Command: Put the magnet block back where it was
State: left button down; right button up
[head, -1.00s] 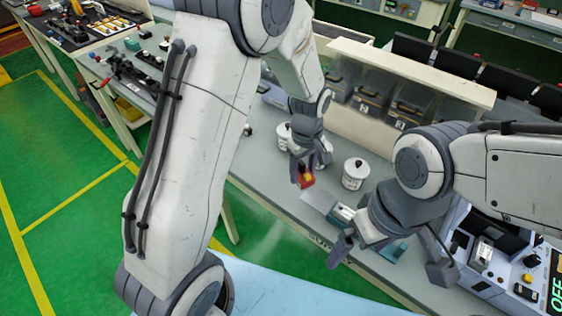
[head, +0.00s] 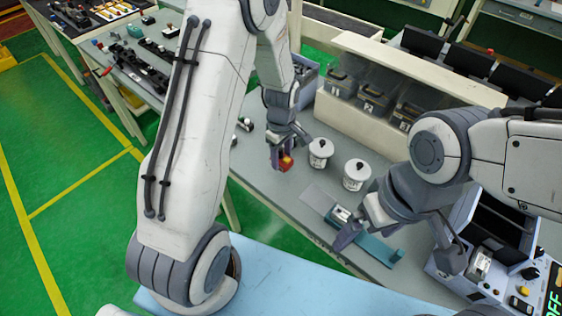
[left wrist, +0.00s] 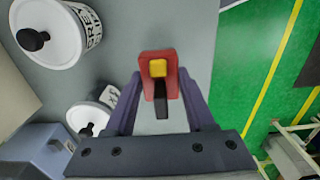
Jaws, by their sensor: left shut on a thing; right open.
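My left gripper (head: 281,163) is shut on a red block with a yellow top (head: 287,163), which I take to be the magnet block. In the left wrist view the block (left wrist: 147,85) sits between the two fingertips of the gripper (left wrist: 158,92), with a dark part below the yellow. It is held over the grey bench (head: 262,180), left of the white canisters; I cannot tell its height exactly. My right gripper (head: 352,232) is open, above a teal fixture (head: 375,248) with a grey plate. Part of that fixture is hidden by the gripper.
Two white lidded canisters (head: 320,152) (head: 356,174) stand close to the left gripper. Behind them is a shelf with several dark bins (head: 372,98). A control console (head: 490,265) stands at the right. Small dark parts lie further left on the bench.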

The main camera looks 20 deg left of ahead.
aim_at(281, 166)
pick_arm(q)
notch_tip(281, 166, down, 4)
jog(key=shift+a+r+p, duration=0.15)
jog(key=shift+r+p, duration=0.05)
jog(key=shift+p, duration=0.4)
jog(key=shift+f, duration=0.35)
jog(key=shift+f, duration=0.1)
jog(key=shift+c, duration=1.3)
grip_release()
